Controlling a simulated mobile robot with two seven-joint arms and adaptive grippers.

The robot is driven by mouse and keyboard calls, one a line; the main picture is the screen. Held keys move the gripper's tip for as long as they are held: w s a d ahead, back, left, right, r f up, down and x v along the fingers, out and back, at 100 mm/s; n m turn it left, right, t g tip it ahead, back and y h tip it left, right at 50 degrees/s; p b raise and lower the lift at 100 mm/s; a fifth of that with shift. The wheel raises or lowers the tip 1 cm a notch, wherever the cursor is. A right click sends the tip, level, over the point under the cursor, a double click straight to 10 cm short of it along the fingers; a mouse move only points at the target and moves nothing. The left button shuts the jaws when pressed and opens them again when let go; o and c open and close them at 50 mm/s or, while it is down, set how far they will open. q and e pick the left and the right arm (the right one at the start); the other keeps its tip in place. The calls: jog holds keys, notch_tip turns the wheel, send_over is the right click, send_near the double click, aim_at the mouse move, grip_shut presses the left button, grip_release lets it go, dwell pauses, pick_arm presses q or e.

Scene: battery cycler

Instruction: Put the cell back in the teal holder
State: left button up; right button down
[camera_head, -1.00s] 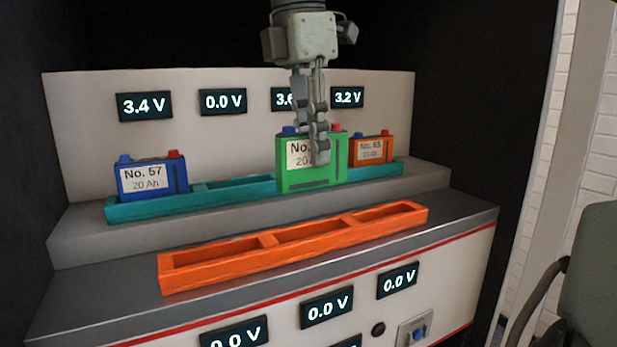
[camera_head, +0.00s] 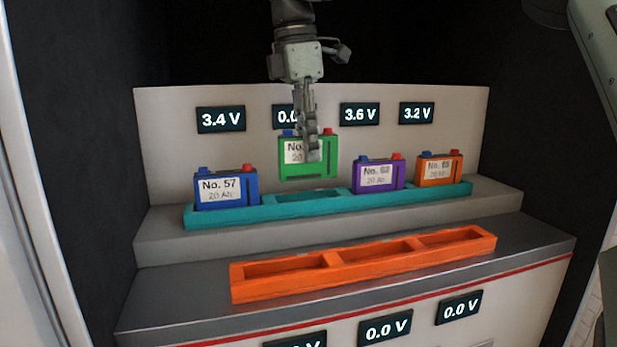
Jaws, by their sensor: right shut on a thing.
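My right gripper (camera_head: 311,150) comes down from the top and is shut on the green cell (camera_head: 324,165), which is upright. Its label is partly hidden by the fingers. The green cell is above the empty second compartment of the teal holder (camera_head: 225,218), apart from it as far as I can tell. In that holder stand the blue cell No. 57 (camera_head: 243,197) at the far left, the purple cell (camera_head: 395,177) in the third place and the orange cell (camera_head: 455,170) at the right end. My left gripper is not in view.
An empty orange tray (camera_head: 285,290) with three compartments lies on the lower grey shelf in front. Voltage displays on the back panel read 3.4 V (camera_head: 221,119), 3.6 V (camera_head: 359,114) and 3.2 V (camera_head: 416,113); the second is partly covered. Dark side walls flank the shelves.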

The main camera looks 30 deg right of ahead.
aim_at(309, 178)
jog(key=shift+f, duration=2.4)
jog(key=shift+f, duration=0.1)
jog(key=c, duration=1.4)
grip_release()
jog(key=shift+f, duration=0.1)
jog(key=r, duration=0.4)
jog(key=a+r, duration=0.1)
jog(key=r, duration=0.7)
jog(key=shift+w+a+r, duration=0.15)
jog(key=shift+w+a, duration=0.05)
